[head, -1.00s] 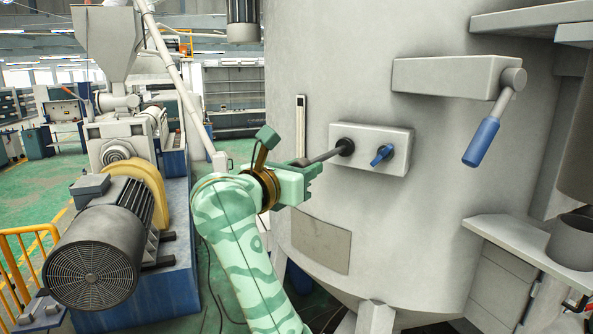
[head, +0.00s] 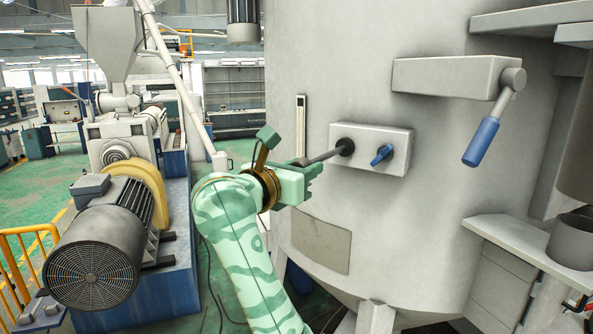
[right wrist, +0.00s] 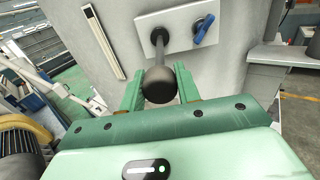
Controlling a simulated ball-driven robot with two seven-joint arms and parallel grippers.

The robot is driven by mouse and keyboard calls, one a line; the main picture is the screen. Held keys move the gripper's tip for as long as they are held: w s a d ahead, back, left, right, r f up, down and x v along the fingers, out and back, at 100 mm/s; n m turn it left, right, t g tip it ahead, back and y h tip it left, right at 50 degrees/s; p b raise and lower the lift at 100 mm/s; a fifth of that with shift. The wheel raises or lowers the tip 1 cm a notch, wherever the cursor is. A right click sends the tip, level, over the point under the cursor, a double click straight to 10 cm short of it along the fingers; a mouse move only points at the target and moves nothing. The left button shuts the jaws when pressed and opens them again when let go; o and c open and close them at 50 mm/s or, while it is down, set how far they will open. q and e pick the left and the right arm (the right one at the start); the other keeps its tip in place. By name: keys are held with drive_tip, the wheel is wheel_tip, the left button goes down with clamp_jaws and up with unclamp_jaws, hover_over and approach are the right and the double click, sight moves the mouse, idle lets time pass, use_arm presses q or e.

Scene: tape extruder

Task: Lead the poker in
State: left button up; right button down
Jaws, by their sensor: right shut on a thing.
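The poker (head: 322,156) is a dark rod that runs from my right gripper to a round dark port (head: 346,147) in a pale box (head: 372,140) on the big grey vessel. Its tip end is at or inside the port; how deep is hidden. In the right wrist view, the poker's round dark knob (right wrist: 160,85) sits between the two green fingers. My right gripper (head: 309,172) is shut on the poker's handle end, to the left of the box. My left gripper is not in view.
A blue-handled valve (head: 382,155) sits on the box just right of the port. A larger blue-gripped lever (head: 481,141) hangs from an arm at upper right. A metal shelf (head: 520,240) juts out at lower right. A motor (head: 100,245) stands at left.

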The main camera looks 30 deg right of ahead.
sight(338, 148)
drive_tip(key=shift+d, duration=0.1)
drive_tip(key=shift+b+x, duration=1.4)
drive_tip(key=shift+x, duration=5.9)
drive_tip(key=c, duration=0.9)
unclamp_jaws()
drive_tip(key=shift+r, duration=0.15)
drive_tip(key=shift+s+a, duration=0.15)
drive_tip(key=shift+a, duration=0.15)
drive_tip(key=b+v, duration=0.5)
drive_tip(key=v, duration=0.9)
drive_tip(key=shift+a, duration=0.45)
drive_tip(key=shift+s+a, duration=0.2)
drive_tip(key=shift+a, duration=0.25)
